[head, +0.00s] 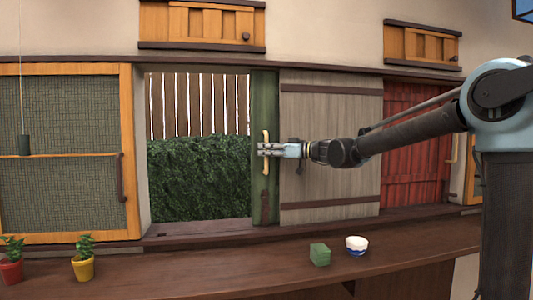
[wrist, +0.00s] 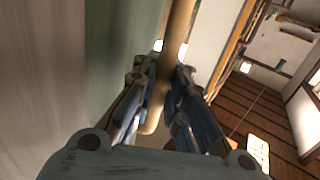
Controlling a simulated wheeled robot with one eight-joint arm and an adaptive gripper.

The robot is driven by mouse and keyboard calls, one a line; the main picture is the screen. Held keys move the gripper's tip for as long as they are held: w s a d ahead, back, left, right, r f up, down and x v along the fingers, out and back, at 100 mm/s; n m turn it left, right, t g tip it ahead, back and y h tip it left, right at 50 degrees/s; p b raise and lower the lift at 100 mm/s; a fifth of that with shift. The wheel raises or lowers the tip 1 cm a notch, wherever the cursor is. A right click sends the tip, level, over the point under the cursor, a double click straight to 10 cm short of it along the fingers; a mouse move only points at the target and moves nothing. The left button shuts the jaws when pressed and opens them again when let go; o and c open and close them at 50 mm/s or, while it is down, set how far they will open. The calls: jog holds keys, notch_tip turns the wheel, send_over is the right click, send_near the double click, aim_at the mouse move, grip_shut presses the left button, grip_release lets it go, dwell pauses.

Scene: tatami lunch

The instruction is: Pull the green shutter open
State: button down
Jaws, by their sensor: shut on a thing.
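The green shutter (head: 262,205) shows as a narrow upright strip at the right side of a window opening, partly behind a grey wooden panel (head: 330,185). Its upright tan handle (head: 265,168) is on the visible strip. My gripper (head: 266,149) reaches in from the right and is shut on the handle at about its middle. In the wrist view the handle (wrist: 178,35) runs between the two fingers (wrist: 163,92), with the green shutter surface (wrist: 105,60) to the left.
The opening shows a hedge (head: 195,180) and a plank fence (head: 195,105). A woven sliding screen (head: 65,195) is at left, a red shutter (head: 408,150) at right. On the counter (head: 200,275) are potted plants (head: 83,265), a green block (head: 320,255) and a white-and-blue cup (head: 356,246).

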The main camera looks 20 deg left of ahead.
jog(key=shift+s, duration=0.15)
jog(key=c, duration=1.6)
grip_release()
jog(key=shift+d, duration=0.1)
jog(key=w+d, duration=0.1)
jog(key=d, duration=1.1)
jog(key=shift+f, duration=0.1)
jog(key=s+d+f+m+t+h, duration=0.1)
jog(key=s+d+f+m+h, duration=0.5)
jog(key=d+f, duration=0.8)
jog(key=s+d+f+m+t+h, duration=0.1)
jog(key=s+d+f+m+h, duration=0.5)
jog(key=d+f, duration=0.8)
jog(key=s+d+f+m+t+h, duration=0.1)
jog(key=s+d+f+m+h, duration=0.5)
jog(key=d, duration=1.7)
jog(key=s+f, duration=0.4)
jog(key=f, duration=0.4)
